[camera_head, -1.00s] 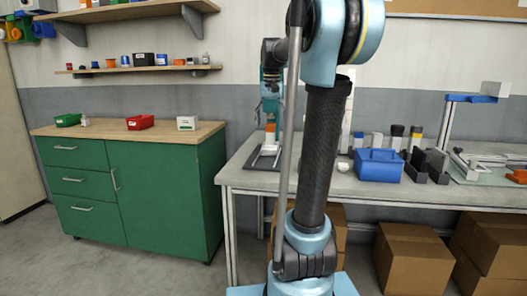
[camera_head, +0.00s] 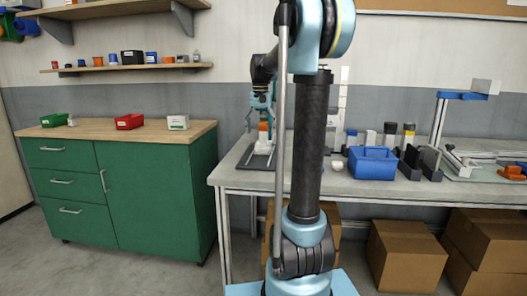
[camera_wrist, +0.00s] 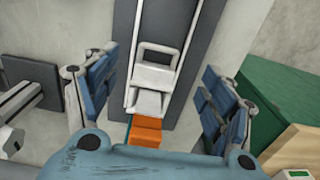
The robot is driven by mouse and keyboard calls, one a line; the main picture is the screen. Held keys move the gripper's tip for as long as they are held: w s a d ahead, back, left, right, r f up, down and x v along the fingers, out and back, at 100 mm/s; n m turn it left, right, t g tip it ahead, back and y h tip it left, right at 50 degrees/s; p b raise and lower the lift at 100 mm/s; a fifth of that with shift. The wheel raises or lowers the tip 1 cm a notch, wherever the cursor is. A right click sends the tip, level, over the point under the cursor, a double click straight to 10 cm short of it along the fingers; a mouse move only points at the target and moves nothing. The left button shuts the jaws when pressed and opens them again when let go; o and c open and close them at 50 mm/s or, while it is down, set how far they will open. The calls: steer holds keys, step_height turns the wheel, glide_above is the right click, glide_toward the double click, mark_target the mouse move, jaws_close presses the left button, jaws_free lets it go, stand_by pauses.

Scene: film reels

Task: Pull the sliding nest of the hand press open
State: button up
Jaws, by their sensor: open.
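The hand press (camera_head: 264,139) stands at the left end of the grey workbench, a small white and orange form on a dark base, partly hidden by my arm. In the wrist view its dark base (camera_wrist: 188,70) runs up the picture. The sliding nest (camera_wrist: 150,100) lies on it, pale, with a white loop handle (camera_wrist: 157,54) at its far end. An orange block (camera_wrist: 146,131) is nearer to me. My gripper (camera_wrist: 160,64) is open, with one blue finger on each side of the handle, apart from it. In the head view my gripper (camera_head: 262,106) hangs over the press.
A blue caddy (camera_head: 373,164), dark holders (camera_head: 420,162) and several small containers stand to the right on the bench. A green cabinet (camera_head: 155,200) is at left, its edge close to my right-hand finger in the wrist view. Cardboard boxes (camera_head: 405,255) sit underneath the bench.

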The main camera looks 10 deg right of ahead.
mark_target(261, 154)
step_height(261, 154, down, 9)
steer(key=shift+f, duration=0.1)
stand_by(0.3)
steer(key=c, duration=1.5)
steer(key=shift+s+a, duration=0.55)
steer(key=shift+s, duration=1.25)
steer(key=shift+s+a, duration=0.6)
steer(key=shift+s, duration=1.2)
steer(key=shift+s+a, duration=0.55)
steer(key=shift+s, duration=1.25)
steer(key=o, duration=1.5)
